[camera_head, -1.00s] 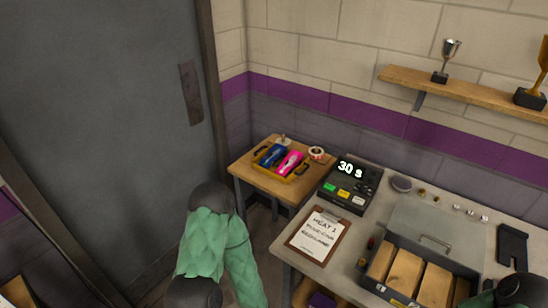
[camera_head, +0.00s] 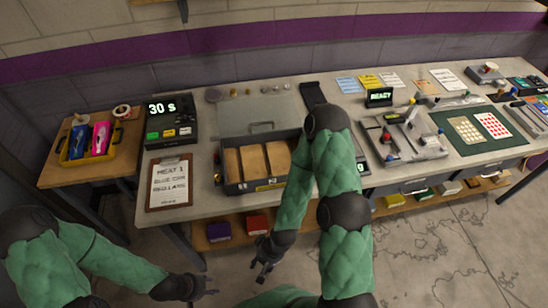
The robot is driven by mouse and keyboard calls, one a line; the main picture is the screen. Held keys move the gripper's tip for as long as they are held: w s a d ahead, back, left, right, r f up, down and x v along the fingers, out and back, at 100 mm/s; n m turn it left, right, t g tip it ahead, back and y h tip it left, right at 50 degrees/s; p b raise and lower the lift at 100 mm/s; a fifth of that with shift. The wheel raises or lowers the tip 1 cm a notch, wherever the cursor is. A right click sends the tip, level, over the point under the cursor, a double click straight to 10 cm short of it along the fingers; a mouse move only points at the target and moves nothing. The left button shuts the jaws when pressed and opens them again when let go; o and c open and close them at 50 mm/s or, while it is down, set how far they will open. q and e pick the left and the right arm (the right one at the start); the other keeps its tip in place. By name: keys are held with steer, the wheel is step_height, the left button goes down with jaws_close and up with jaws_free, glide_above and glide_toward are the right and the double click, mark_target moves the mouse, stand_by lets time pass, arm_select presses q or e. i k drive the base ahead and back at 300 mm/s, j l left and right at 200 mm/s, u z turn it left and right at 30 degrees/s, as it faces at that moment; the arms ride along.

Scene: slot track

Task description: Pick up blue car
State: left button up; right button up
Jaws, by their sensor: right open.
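The blue car (camera_head: 78,141) stands in a yellow tray (camera_head: 90,159) on the small wooden table at the left. A pink car (camera_head: 101,138) is beside it in the same tray. My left gripper (camera_head: 207,288) is low in the picture, in front of the workbench and well away from the tray; its fingers are too small to tell whether they are open. My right gripper (camera_head: 264,268) is open and empty, pointing down in front of the bench's lower shelf. Neither gripper is near the blue car.
A roll of tape (camera_head: 122,112) lies behind the tray on the small table (camera_head: 62,178). On the workbench are a timer reading 30 s (camera_head: 168,121), a clipboard (camera_head: 169,183) and an open metal box with wooden blocks (camera_head: 252,160). The floor at the right is clear.

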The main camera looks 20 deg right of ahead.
mark_target(79, 142)
steer(key=i+j+u, duration=0.1)
steer(key=u, duration=0.3)
steer(key=i+j+u, duration=0.15)
steer(key=u, duration=0.2)
steer(key=i+j+u, duration=0.15)
steer(key=u, duration=0.25)
steer(key=i+u, duration=0.2)
steer(key=u, duration=0.2)
steer(key=i+j+u, duration=0.15)
steer(key=i+u, duration=0.15)
steer(key=i, duration=0.45)
steer(key=i+z, duration=0.15)
steer(key=z, duration=0.25)
steer(key=i+z, duration=0.15)
steer(key=z, duration=0.25)
steer(key=i+z, duration=0.15)
steer(key=z, duration=0.25)
